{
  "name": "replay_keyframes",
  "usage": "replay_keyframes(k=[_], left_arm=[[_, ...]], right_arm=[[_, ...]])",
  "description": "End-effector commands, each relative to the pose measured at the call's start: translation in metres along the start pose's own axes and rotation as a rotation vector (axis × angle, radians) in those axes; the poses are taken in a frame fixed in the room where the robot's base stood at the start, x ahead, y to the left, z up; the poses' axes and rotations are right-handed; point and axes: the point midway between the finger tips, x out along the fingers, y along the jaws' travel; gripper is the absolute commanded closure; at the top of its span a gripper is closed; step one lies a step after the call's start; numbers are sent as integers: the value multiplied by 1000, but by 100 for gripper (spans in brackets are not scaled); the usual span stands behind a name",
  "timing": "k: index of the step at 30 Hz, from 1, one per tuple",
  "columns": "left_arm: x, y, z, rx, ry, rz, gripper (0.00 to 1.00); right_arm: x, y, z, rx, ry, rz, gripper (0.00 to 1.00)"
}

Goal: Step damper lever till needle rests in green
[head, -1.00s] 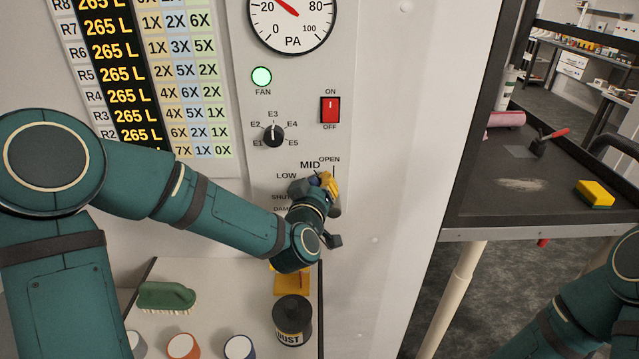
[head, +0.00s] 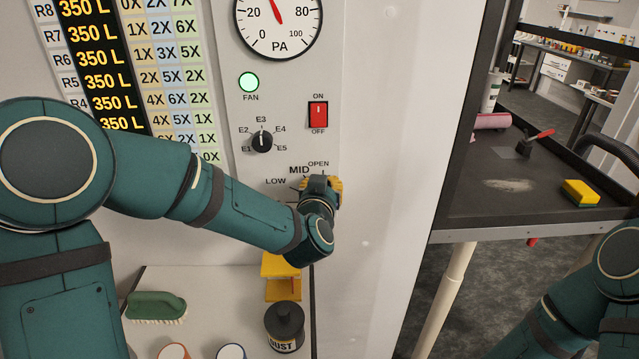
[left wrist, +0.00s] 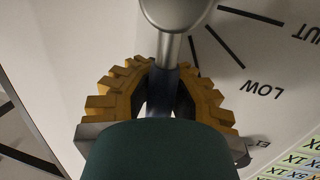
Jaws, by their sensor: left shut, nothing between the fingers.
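The pressure gauge (head: 290,35) is cut off by the top of the head view. Its red needle (head: 276,12) points up and slightly left; no green band shows in the visible part. My left gripper (head: 326,186) is at the damper scale, just below and right of the MID label (head: 299,169). The damper lever is hidden there. In the left wrist view the lever's grey shaft (left wrist: 168,50) runs down to a dark grip (left wrist: 160,92) at the yellow fingers of the left gripper (left wrist: 161,85), which is shut without a hold. My right gripper is out of view.
The fan lamp (head: 248,82) glows green and the red switch (head: 318,114) is beside the selector knob (head: 262,141). Below stand a dust can (head: 285,325) and a green brush (head: 156,306). A dark bench (head: 470,205) with a yellow sponge (head: 580,192) is right.

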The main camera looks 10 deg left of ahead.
Motion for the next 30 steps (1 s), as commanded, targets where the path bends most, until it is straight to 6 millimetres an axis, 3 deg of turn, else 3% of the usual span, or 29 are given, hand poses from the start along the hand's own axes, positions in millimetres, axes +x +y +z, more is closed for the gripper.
replay_keyframes(k=[16,21,30], left_arm=[[-2,7,5,28,-18,12,100],[-1,6,4,27,-14,8,43],[-1,4,2,26,-10,2,43]], right_arm=[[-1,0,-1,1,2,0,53],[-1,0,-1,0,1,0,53],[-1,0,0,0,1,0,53]])
